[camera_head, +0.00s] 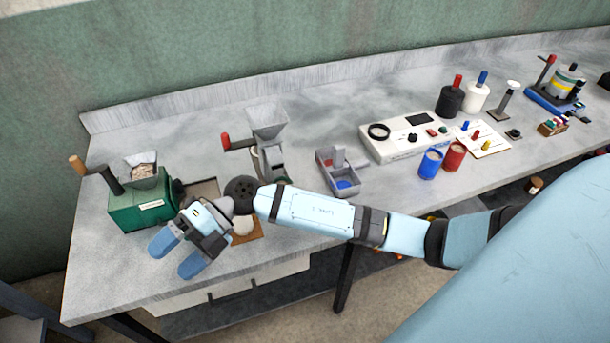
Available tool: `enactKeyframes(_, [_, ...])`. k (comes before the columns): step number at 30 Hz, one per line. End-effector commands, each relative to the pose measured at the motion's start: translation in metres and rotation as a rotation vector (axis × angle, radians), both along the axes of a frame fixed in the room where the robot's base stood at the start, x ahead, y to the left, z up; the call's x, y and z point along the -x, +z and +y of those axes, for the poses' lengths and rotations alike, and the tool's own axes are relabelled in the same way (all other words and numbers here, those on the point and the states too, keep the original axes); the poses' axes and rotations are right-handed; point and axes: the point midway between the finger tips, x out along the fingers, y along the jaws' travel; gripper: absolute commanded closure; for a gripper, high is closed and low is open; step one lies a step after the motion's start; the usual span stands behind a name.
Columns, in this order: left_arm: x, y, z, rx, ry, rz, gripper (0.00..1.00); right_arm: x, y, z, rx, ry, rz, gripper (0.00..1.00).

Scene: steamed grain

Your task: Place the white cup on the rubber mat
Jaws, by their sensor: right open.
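My right gripper (176,254) is over the front left of the grey table, in front of the green grinder, with its two blue fingers spread and nothing visible between them. A small white rounded thing (243,226), perhaps the white cup, sits on a brown square mat (256,237) just right of the gripper's wrist. The gripper and forearm partly hide both. I cannot tell whether this brown square is the rubber mat; a flat grey-brown square (207,187) also lies behind the gripper. My left gripper is not in view.
A green grinder (137,209) stands at left, a grey hopper mill (270,150) behind my arm. A black disc (240,190) is close to my wrist. The front left corner (105,290) is clear.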

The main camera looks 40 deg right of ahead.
Motion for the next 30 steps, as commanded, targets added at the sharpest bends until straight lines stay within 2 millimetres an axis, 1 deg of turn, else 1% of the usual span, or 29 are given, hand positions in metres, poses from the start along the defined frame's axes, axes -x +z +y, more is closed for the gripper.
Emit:
enactKeyframes(1, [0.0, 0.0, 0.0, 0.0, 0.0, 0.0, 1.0, 0.007, 0.006, 0.003, -0.154, -0.095, 0.088, 0.17])
enactKeyframes(2, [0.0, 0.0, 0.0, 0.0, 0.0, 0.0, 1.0, 0.006, 0.011, 0.002, -0.24, -0.161, 0.135, 0.17])
enactKeyframes(3, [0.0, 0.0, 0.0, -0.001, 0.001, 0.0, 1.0, 0.004, 0.015, -0.003, -0.342, -0.257, 0.203, 0.17])
enactKeyframes(5, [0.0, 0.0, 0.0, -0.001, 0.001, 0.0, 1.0, -0.002, 0.014, -0.016, -0.476, -0.414, 0.315, 0.17])
enactKeyframes(6, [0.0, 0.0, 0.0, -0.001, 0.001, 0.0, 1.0, -0.006, 0.009, -0.029, -0.549, -0.527, 0.393, 0.17])
enactKeyframes(8, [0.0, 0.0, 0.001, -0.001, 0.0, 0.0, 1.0, -0.01, -0.006, -0.052, -0.634, -0.706, 0.521, 0.17])
enactKeyframes(10, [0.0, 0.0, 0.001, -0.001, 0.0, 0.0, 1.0, -0.01, -0.035, -0.082, -0.695, -0.921, 0.68, 0.17])
enactKeyframes(11, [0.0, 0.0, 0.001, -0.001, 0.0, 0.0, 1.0, -0.007, -0.05, -0.095, -0.707, -1.013, 0.752, 0.17])
enactKeyframes(12, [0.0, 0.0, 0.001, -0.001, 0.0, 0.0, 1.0, 0.0, -0.073, -0.113, -0.713, -1.131, 0.849, 0.17])
enactKeyframes(13, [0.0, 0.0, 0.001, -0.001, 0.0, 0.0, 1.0, 0.008, -0.09, -0.125, -0.708, -1.215, 0.922, 0.17])
enactKeyframes(14, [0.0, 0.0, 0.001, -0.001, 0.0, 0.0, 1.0, 0.017, -0.107, -0.137, -0.697, -1.294, 0.994, 0.17])
enactKeyframes(15, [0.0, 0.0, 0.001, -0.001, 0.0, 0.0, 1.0, 0.031, -0.13, -0.15, -0.676, -1.388, 1.086, 0.17])
enactKeyframes(17, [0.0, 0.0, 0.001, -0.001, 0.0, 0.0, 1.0, 0.054, -0.159, -0.166, -0.632, -1.505, 1.214, 0.17])
enactKeyframes(18, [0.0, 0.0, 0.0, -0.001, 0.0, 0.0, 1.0, 0.07, -0.175, -0.174, -0.601, -1.565, 1.288, 0.17])
enactKeyframes(19, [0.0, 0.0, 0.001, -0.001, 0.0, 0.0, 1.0, 0.08, -0.185, -0.179, -0.579, -1.604, 1.338, 0.17])
enactKeyframes(21, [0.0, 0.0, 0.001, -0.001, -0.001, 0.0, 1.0, 0.101, -0.203, -0.187, -0.532, -1.666, 1.429, 0.17])
enactKeyframes(24, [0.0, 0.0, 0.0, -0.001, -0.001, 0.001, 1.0, 0.119, -0.215, -0.192, -0.492, -1.709, 1.502, 0.17])
enactKeyframes(27, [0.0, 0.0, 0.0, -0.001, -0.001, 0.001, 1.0, 0.123, -0.219, -0.193, -0.481, -1.72, 1.524, 0.17])
enactKeyframes(30, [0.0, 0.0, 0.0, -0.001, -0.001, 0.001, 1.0, 0.123, -0.219, -0.193, -0.481, -1.719, 1.522, 0.17])
